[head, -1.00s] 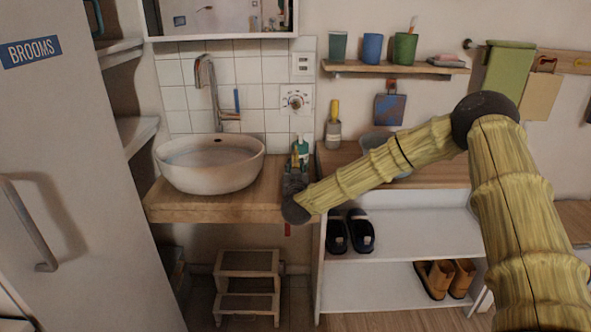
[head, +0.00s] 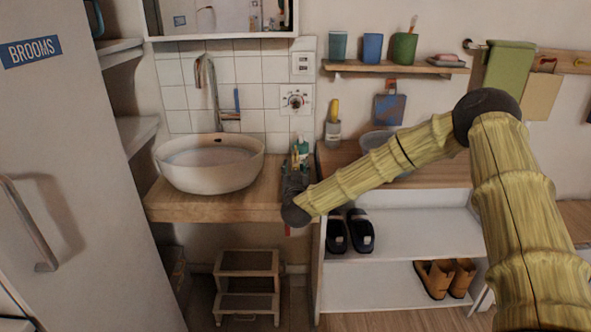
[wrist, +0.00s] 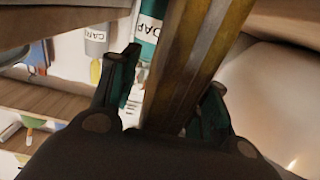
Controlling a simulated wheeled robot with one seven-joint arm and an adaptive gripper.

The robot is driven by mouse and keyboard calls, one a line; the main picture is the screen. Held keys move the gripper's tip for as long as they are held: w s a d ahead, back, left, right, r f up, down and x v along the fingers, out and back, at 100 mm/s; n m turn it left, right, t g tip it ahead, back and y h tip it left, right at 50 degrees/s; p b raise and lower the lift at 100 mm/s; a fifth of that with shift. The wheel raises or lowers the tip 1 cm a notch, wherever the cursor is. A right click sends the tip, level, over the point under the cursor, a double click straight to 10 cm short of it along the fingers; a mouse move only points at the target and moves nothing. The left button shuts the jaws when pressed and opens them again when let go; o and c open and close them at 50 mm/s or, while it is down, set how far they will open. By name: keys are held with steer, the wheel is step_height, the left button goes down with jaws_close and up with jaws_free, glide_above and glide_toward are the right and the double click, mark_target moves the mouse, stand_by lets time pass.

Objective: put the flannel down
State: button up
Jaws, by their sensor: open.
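My gripper (head: 295,162) is low over the wooden counter, just right of the white basin (head: 209,163). In the wrist view my gripper (wrist: 172,92) is open, with its two dark-green fingers apart. A long strip with brown, yellow and grey bands (wrist: 195,60) runs between the fingers, with a gap at the left finger. It may be the flannel; I cannot tell for sure. In the head view my wrist hides most of that spot. A green cloth (head: 510,68) hangs on the rail at the right, apart from my gripper.
A green soap bottle (wrist: 149,28) stands close by the fingers, with a grey labelled container (wrist: 96,40) beyond it. The counter (head: 215,206) is bare in front of the basin. A step stool (head: 247,275) is below, and a shelf with cups (head: 395,68) is above.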

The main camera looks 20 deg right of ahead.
steer(key=v, duration=1)
steer(key=shift+s, duration=0.4)
steer(key=shift+r, duration=0.1)
